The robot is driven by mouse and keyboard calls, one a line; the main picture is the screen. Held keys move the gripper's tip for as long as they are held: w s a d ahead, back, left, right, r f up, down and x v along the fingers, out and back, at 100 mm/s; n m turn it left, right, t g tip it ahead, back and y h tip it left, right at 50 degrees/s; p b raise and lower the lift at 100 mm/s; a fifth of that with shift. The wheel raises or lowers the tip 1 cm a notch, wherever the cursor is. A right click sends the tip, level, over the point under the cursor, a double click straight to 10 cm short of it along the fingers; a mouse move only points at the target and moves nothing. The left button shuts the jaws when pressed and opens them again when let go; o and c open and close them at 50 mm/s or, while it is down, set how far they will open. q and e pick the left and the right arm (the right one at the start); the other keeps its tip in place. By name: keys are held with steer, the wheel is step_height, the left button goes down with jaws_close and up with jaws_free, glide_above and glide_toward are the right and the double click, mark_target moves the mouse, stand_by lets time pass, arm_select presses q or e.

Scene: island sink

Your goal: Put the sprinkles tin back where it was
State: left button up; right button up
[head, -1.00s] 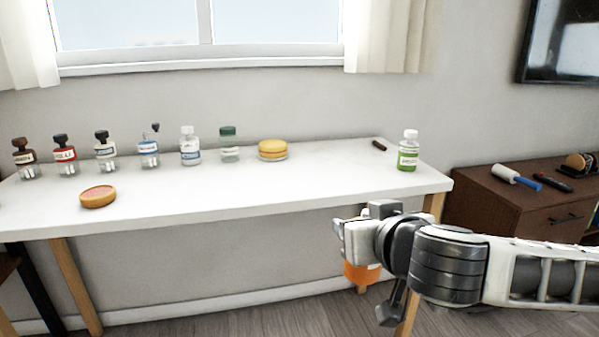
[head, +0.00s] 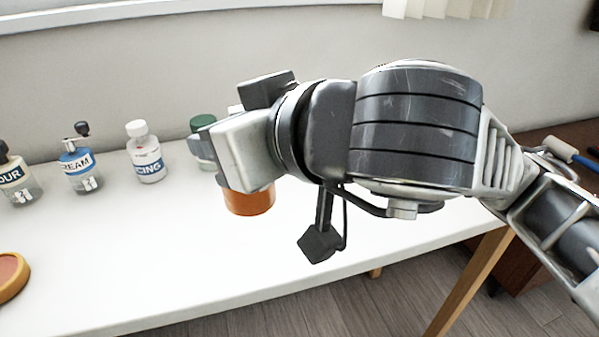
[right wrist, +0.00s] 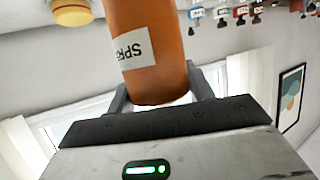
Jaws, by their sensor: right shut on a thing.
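The sprinkles tin is an orange cylinder (head: 250,200) whose lower part shows below my right gripper (head: 228,160) in the head view. Its upper part is hidden behind the gripper. In the right wrist view the tin (right wrist: 160,75) stands between the two fingers, with a white label reading "SPR" in part. My right gripper is shut on it. The tin is over the white table (head: 170,260); I cannot tell whether it touches the top. My left gripper is not in view.
A flour bottle (head: 15,180), cream bottle (head: 78,165), icing bottle (head: 146,155) and green-capped jar (head: 203,125) line the table's back. A round pinkish-topped thing (head: 10,275) lies at front left. A yellow round thing (right wrist: 72,12) shows in the right wrist view. The middle table is clear.

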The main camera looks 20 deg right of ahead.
steer(key=shift+s, duration=0.1)
steer(key=shift+d, duration=0.2)
steer(key=w+d+f, duration=0.3)
steer(key=f, duration=0.1)
steer(key=w+d+f, duration=0.3)
steer(key=f, duration=0.1)
steer(key=w+d+f, duration=0.3)
steer(key=f, duration=0.2)
steer(key=shift+w+d, duration=0.15)
steer(key=shift+d, duration=0.25)
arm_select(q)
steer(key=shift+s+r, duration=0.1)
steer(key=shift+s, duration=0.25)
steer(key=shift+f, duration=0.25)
arm_select(e)
steer(key=shift+f, duration=0.1)
